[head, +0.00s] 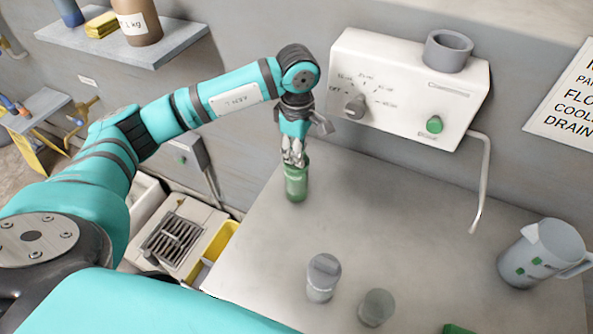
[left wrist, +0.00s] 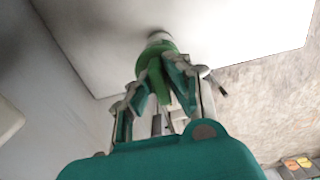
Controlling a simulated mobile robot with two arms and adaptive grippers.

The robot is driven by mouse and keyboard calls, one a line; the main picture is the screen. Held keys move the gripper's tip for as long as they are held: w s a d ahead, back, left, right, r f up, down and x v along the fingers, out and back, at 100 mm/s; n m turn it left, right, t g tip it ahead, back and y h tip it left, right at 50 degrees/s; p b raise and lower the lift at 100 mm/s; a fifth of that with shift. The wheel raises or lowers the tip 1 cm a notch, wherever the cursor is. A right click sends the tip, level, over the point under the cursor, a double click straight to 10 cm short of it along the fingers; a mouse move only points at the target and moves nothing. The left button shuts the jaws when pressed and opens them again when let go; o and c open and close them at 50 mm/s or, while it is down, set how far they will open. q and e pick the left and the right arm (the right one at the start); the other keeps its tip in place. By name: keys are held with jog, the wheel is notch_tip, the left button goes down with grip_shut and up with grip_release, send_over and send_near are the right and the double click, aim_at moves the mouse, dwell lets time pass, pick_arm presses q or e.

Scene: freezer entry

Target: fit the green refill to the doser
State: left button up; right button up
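The green refill (head: 296,188) is a small upright bottle near the left edge of the grey worktop. My left gripper (head: 293,158) points down, its fingers closed around the refill's top. In the left wrist view, the refill (left wrist: 156,62) sits between the fingertips (left wrist: 163,82), apparently touching both. Its base is on or just above the worktop; I cannot tell which. The doser (head: 400,95) is a white wall box with a dial, a green button, a bent spout and a grey round socket (head: 447,52) on top. My right gripper is not in view.
On the worktop (head: 390,215) stand a grey-lidded container (head: 323,278), a short grey cylinder (head: 376,307) and a grey jug (head: 543,253) with green marks. A green item (head: 457,329) is cut off at the bottom. The worktop's middle is clear. A shelf (head: 130,55) hangs upper left.

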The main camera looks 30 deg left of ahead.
pick_arm(q)
jog(key=shift+r, duration=0.4)
grip_shut()
jog(key=shift+r+p, duration=0.3)
jog(key=shift+r, duration=0.2)
dwell(0.4)
jog(key=shift+r, duration=0.35)
jog(key=shift+r+p, duration=1.3)
jog(key=shift+r, duration=1)
